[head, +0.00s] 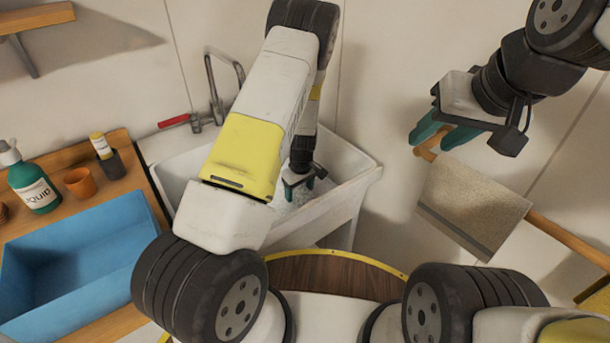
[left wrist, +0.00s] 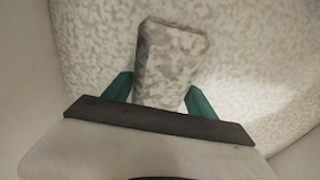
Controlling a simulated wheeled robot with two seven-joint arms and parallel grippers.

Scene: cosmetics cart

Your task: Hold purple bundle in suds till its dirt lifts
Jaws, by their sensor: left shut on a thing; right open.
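The white sink (head: 345,165) holds speckled pale suds (head: 290,207), which fill most of the left wrist view (left wrist: 260,55). My left gripper (head: 303,185) is down inside the sink, and its teal fingers also show in the left wrist view (left wrist: 158,95). It is shut on a blocky bundle (left wrist: 168,55), which looks mottled grey-brown and whitish here; no clear purple shows. The bundle lies against the suds; how deep it sits I cannot tell. In the head view my left arm hides much of the sink. My right gripper (head: 436,138) is open at the upper right.
A beige cloth (head: 470,205) hangs on a wooden rail (head: 560,235) close below my right gripper. A tap (head: 215,95) with a red handle stands behind the sink. At left are a blue basin (head: 80,255), a green bottle (head: 35,188) and an orange cup (head: 78,182).

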